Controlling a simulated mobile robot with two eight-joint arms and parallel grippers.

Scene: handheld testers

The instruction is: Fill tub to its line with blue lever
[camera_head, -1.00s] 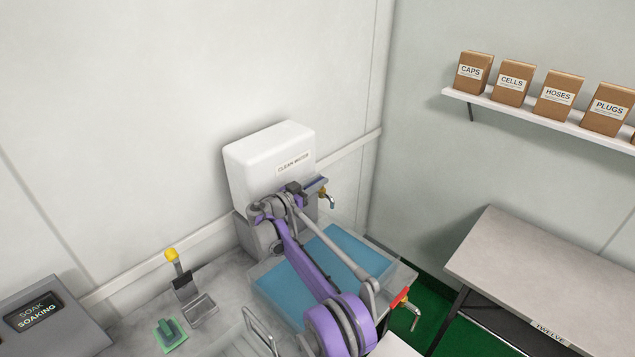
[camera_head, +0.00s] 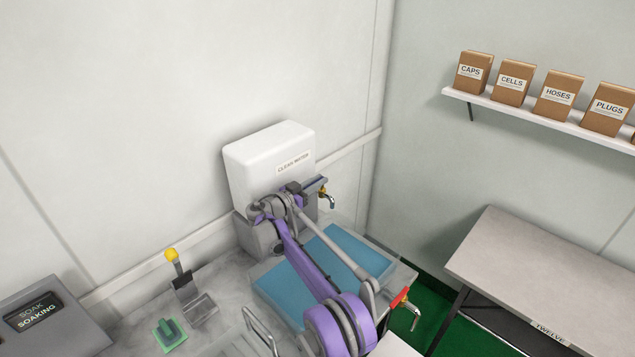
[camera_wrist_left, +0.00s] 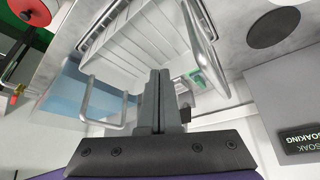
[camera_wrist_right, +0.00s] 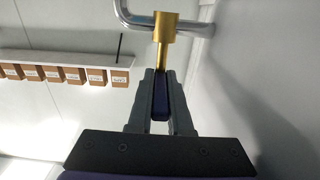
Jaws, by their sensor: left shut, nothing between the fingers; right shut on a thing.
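The clear tub (camera_head: 404,278) holds blue water (camera_head: 358,250) under the white clean-water tank (camera_head: 262,160). A brass-and-chrome tap (camera_head: 326,197) sticks out from the tank over the tub. My right gripper (camera_head: 312,185) is at this tap. In the right wrist view my right gripper (camera_wrist_right: 161,98) is shut on the dark blue lever (camera_wrist_right: 161,96), below the brass stem (camera_wrist_right: 165,40). My arm covers part of the tub, and I cannot make out its line.
A red-handled tap (camera_head: 400,298) sits at the tub's front right corner. A yellow-knobbed lever device (camera_head: 180,275), a green pad (camera_head: 170,334) and a grey SOAK box (camera_head: 50,325) are on the counter at left. A side table (camera_head: 535,270) stands at right below a shelf of boxes (camera_head: 550,118).

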